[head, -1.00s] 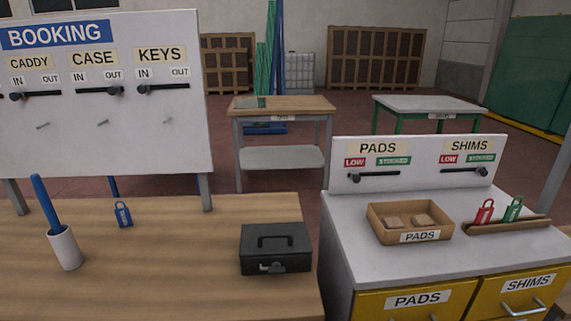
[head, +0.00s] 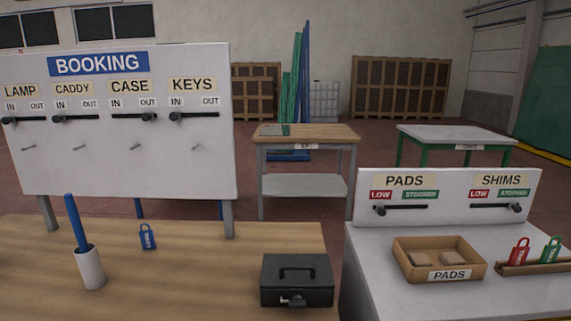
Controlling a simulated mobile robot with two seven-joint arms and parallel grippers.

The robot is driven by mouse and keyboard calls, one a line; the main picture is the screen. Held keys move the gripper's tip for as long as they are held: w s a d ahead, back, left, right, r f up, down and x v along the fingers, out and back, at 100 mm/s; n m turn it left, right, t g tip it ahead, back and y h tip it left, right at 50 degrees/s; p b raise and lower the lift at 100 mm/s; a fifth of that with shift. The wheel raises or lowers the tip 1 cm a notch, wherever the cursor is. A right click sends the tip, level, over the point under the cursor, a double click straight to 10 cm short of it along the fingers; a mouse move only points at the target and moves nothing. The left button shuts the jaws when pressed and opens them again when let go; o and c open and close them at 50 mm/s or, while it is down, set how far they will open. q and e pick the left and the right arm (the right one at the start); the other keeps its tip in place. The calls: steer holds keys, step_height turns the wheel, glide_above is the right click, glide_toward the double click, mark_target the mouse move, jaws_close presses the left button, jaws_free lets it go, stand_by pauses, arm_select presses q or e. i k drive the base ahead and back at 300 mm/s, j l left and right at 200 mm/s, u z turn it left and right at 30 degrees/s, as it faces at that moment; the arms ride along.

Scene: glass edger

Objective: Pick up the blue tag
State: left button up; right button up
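The blue tag (head: 147,237) stands or leans on the wooden table (head: 210,270), below the booking board. It has a loop at its top and lettering too small to read. It is apart from the white cup to its left. Neither of my grippers shows in the head view.
A white cup (head: 90,268) with a blue stick (head: 76,222) is left of the tag. A black box (head: 297,281) sits at the table's right. The booking board (head: 120,125) rises behind. A pads box (head: 438,260), a red tag (head: 518,252) and a green tag (head: 550,250) are on the right-hand cabinet.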

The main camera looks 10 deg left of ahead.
mark_target(148, 238)
steer(key=j, duration=0.5)
steer(key=k+j+z, duration=0.15)
steer(key=j, duration=0.8)
steer(key=k+j+z, duration=0.1)
steer(key=j, duration=0.35)
steer(key=k+j, duration=0.1)
steer(key=j, duration=0.4)
steer(key=i+z, duration=0.05)
